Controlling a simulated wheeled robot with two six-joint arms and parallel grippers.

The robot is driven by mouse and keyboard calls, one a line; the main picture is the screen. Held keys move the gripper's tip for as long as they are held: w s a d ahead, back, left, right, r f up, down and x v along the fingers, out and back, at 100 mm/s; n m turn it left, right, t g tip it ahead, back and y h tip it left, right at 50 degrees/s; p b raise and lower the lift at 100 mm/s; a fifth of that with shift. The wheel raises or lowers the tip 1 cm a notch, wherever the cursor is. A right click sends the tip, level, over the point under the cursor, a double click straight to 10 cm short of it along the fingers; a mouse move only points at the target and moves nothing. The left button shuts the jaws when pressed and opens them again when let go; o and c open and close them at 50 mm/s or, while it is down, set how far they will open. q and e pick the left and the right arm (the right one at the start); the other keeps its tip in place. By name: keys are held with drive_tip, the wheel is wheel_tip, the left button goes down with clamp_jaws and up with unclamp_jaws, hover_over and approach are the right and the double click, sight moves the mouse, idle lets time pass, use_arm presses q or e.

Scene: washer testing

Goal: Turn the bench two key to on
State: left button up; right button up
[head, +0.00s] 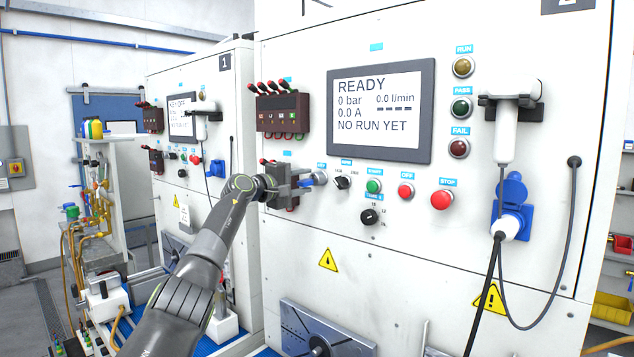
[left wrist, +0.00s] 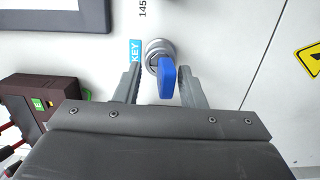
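The bench two key has a blue head (left wrist: 167,80) and sits in a round metal lock (left wrist: 155,50) beside a blue KEY label (left wrist: 135,52). In the head view the key (head: 319,177) is partly hidden by my left gripper (head: 302,182). In the left wrist view my left gripper (left wrist: 160,88) is open with its fingers on either side of the key. A clear gap shows on the left of the key; the right finger is close, and I cannot tell if it touches. The bench two screen (head: 378,112) reads READY and NO RUN YET. My right gripper is not in view.
A selector knob (head: 342,182), a green button (head: 373,186) and red buttons (head: 441,199) sit right of the key. A dark terminal block (head: 282,112) juts out above my gripper. Bench one (head: 186,115), its screen showing KEY OFF, stands to the left.

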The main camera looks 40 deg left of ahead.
use_arm(q)
drive_tip(key=s+a+b, duration=0.2)
drive_tip(key=s+b, duration=0.9)
drive_tip(key=s, duration=0.5)
drive_tip(key=shift+s+a, duration=0.35)
